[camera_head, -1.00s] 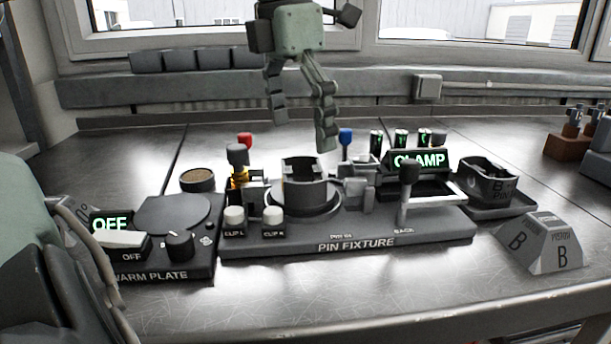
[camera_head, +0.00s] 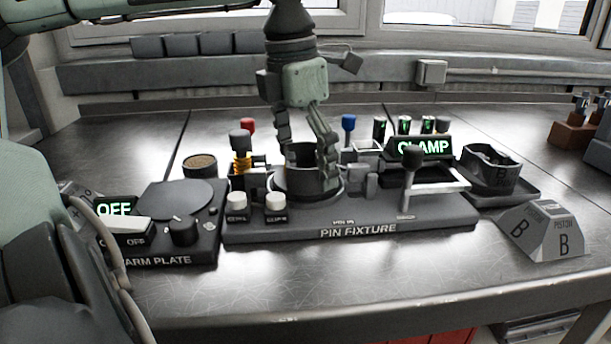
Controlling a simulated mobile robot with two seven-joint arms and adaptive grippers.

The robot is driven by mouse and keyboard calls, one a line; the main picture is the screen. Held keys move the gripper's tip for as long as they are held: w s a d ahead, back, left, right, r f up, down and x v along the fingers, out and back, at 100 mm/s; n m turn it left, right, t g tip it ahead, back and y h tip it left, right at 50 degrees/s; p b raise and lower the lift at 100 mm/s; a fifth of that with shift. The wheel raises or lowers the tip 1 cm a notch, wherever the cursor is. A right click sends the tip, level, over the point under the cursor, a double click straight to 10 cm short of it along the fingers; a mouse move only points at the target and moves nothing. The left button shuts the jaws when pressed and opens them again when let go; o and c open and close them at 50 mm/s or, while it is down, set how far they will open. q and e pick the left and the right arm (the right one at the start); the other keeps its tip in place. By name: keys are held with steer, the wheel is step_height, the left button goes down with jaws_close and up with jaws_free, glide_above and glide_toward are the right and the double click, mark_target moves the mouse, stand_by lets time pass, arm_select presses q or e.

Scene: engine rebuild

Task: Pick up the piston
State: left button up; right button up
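The piston (camera_head: 294,183), a dark grey cylinder with an open top, stands upright in the round seat of the pin fixture (camera_head: 358,232). My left gripper (camera_head: 308,160) points down over it with its fingers spread. The right-hand finger overlaps the piston's right side in the picture. The other finger ends near the far left rim, partly hidden, and I cannot tell whether either finger touches. My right gripper is not in view.
The warm plate (camera_head: 176,199), showing OFF, stands at the left. The fixture's clamp handle (camera_head: 411,170) and lit CLAMP sign (camera_head: 423,148) are right of the piston. A tray (camera_head: 515,195) holds another dark part. A piston B block (camera_head: 545,232) sits at front right. The front bench is clear.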

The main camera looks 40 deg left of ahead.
arm_select(q)
steer(key=shift+r, duration=0.1)
steer(key=c, duration=1.3)
